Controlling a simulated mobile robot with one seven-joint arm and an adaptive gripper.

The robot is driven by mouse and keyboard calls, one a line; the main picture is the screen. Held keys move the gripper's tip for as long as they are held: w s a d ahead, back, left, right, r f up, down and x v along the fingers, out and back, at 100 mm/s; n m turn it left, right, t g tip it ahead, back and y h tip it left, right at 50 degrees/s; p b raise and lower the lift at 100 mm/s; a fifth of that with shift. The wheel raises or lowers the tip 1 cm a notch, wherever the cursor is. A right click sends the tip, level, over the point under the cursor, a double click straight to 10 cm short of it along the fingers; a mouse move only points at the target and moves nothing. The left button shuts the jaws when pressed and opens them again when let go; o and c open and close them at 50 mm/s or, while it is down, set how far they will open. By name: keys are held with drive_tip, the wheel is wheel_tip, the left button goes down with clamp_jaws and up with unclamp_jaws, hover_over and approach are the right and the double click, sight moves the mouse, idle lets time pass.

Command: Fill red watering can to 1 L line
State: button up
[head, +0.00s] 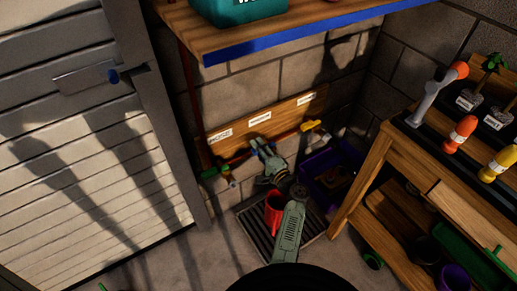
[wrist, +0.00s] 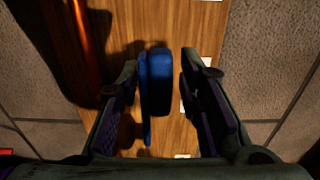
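The red watering can (head: 273,206) stands on the dark floor grate (head: 258,238) below the taps, partly hidden by my arm; its litre line and water level cannot be seen. My gripper (head: 264,152) is at the middle of the wooden tap board (head: 238,146). In the wrist view my gripper (wrist: 160,62) is open, with the blue tap handle (wrist: 157,82) between its fingers. The handle is close to the left finger, with a visible gap to the right one. I cannot tell whether the left finger touches it. No water stream is visible.
A green tap handle (head: 210,173) is to the left and a yellow one (head: 312,125) to the right. The blue-edged shelf (head: 300,35) overhangs the board. A purple crate (head: 318,187) and wooden workbench (head: 380,165) stand right; a metal door (head: 80,150) is left.

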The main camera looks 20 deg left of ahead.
drive_tip(key=c, duration=0.7)
drive_tip(key=shift+r, duration=0.1)
drive_tip(key=shift+r, duration=0.1)
